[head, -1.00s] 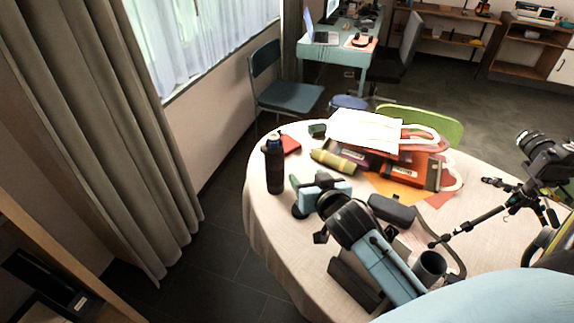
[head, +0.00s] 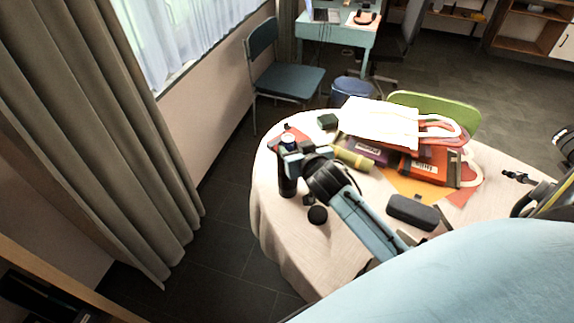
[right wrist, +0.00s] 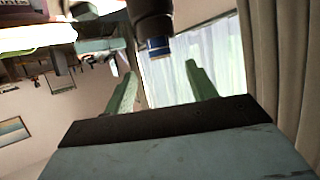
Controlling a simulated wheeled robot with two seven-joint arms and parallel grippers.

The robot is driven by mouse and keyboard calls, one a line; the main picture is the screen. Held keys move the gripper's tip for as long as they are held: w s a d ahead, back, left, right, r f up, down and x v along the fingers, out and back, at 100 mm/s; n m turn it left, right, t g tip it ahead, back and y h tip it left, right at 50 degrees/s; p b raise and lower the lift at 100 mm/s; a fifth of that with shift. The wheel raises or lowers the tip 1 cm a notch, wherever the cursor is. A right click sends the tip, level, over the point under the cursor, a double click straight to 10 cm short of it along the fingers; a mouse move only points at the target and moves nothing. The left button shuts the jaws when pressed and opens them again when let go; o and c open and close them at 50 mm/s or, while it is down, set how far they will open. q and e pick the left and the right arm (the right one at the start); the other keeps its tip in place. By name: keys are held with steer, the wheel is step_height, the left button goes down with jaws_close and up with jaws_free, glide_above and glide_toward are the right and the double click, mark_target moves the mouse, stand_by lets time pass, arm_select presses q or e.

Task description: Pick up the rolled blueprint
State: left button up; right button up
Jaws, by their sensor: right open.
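An olive-yellow roll (head: 352,156), which looks like the rolled blueprint, lies on the round table beside the pile of books and bags. My right gripper (head: 287,151) is open at the table's left side, left of the roll and apart from it. In the head view it overlaps the upper part of a dark bottle (head: 287,182). In the right wrist view, the open green fingers (right wrist: 160,78) have nothing between them, and the bottle (right wrist: 152,18) shows upside down beyond them. I cannot make out the roll in that view. My left gripper is not in view.
The cloth-covered table (head: 290,240) holds a white bag (head: 378,123), an orange-red book (head: 428,168), a dark case (head: 412,212), a small dark green box (head: 327,121) and a round black object (head: 317,214). A green chair (head: 445,108) stands behind.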

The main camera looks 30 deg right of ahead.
mark_target(290, 142)
steer(key=x, duration=0.2)
steer(key=shift+w+f, duration=0.15)
steer(key=shift+w, duration=0.15)
steer(key=shift+w+d+f, duration=0.2)
steer(key=shift+w, duration=0.35)
steer(key=x, duration=0.3)
steer(key=shift+w+f, duration=0.15)
steer(key=shift+f, duration=0.05)
steer(key=shift+w+d+f, duration=0.1)
steer(key=shift+w+f, duration=0.05)
steer(key=shift+w, duration=0.15)
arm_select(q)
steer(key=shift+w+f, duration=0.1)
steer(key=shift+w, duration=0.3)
arm_select(e)
steer(key=shift+w, duration=0.15)
jaws_close()
